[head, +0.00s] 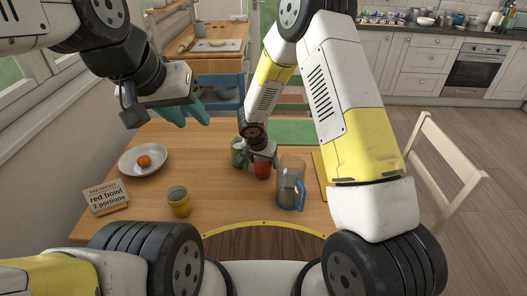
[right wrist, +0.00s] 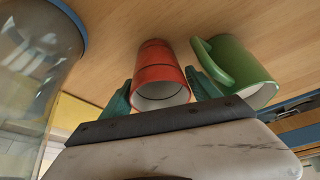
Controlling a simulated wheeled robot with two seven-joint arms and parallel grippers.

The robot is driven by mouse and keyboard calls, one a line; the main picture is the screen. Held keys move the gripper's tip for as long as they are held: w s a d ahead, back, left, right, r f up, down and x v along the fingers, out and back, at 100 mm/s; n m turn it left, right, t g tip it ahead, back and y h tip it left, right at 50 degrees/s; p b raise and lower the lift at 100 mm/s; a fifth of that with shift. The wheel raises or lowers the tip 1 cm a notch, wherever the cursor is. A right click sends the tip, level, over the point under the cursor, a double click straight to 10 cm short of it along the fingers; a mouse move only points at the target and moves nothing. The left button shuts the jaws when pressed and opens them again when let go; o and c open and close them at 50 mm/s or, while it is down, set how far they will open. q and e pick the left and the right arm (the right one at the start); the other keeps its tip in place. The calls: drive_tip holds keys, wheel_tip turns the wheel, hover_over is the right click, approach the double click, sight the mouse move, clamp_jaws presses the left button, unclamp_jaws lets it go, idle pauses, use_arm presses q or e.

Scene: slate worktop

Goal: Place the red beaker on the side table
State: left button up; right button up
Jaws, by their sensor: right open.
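The red beaker (head: 263,171) stands on the wooden table (head: 232,208), beside the green mug (head: 239,153) and the clear jug (head: 291,183). My right gripper (head: 261,158) is over it. In the right wrist view the red beaker (right wrist: 158,62) is between the teal fingertips of the open right gripper (right wrist: 161,92); I cannot tell if they touch it. My left gripper (head: 192,118) hangs empty above the table's far left, its fingers apart. A smaller wooden table (head: 235,47) at the back left may be the side table.
The green mug (right wrist: 243,68) is close to the right finger; the jug (right wrist: 38,65) is at the left. A plate (head: 128,161) with an orange item, a sign (head: 106,197) and a yellow-grey cup (head: 179,202) stand at left. Chairs are around the table.

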drive_tip(key=shift+w+d+f, duration=0.1)
drive_tip(key=shift+w+f, duration=0.15)
drive_tip(key=shift+f, duration=0.35)
drive_tip(key=c, duration=1.3)
drive_tip(key=shift+o, duration=0.2)
drive_tip(key=shift+r, duration=0.15)
